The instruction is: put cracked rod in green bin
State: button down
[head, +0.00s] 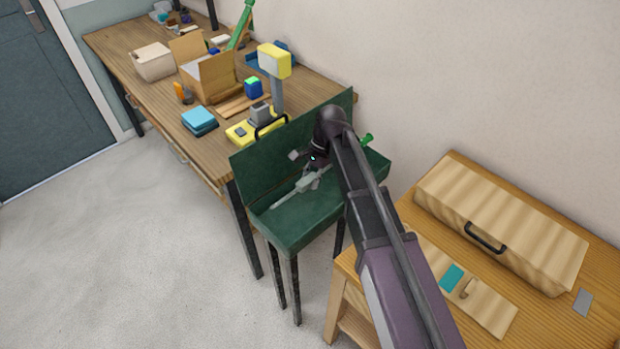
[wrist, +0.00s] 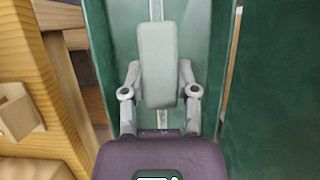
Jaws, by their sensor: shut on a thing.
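The green bin (head: 262,168) is a long trough on dark legs with a tall back panel, between the workbench and the side table. Its green walls fill much of the wrist view (wrist: 209,45). My gripper (head: 311,166) is at the bin's opening. In the wrist view its two fingers (wrist: 159,92) are shut on a pale grey-green rod (wrist: 158,50) with a thick middle and thin ends. The rod (head: 287,190) lies lengthwise along the bin, over its floor. I cannot tell whether it touches the floor. No crack is discernible. My arm hides the bin's right part.
The workbench (head: 145,108) holds a yellow-headed stand (head: 274,62), a cardboard box (head: 208,78) and blue blocks (head: 199,121). A side table (head: 343,268) at right carries a wooden case (head: 500,220). Open floor (head: 110,250) lies at left.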

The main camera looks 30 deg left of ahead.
aim_at(308, 209)
jog(key=shift+f+b, duration=4.9)
jog(key=shift+f, duration=0.3)
jog(key=shift+r, duration=0.1)
jog(key=shift+r+p, duration=0.55)
jog(key=shift+p, duration=0.1)
jog(key=shift+f+b, duration=0.95)
jog(key=shift+f, duration=0.05)
jog(key=shift+c, duration=1.5)
grip_release()
jog(key=shift+r, duration=0.2)
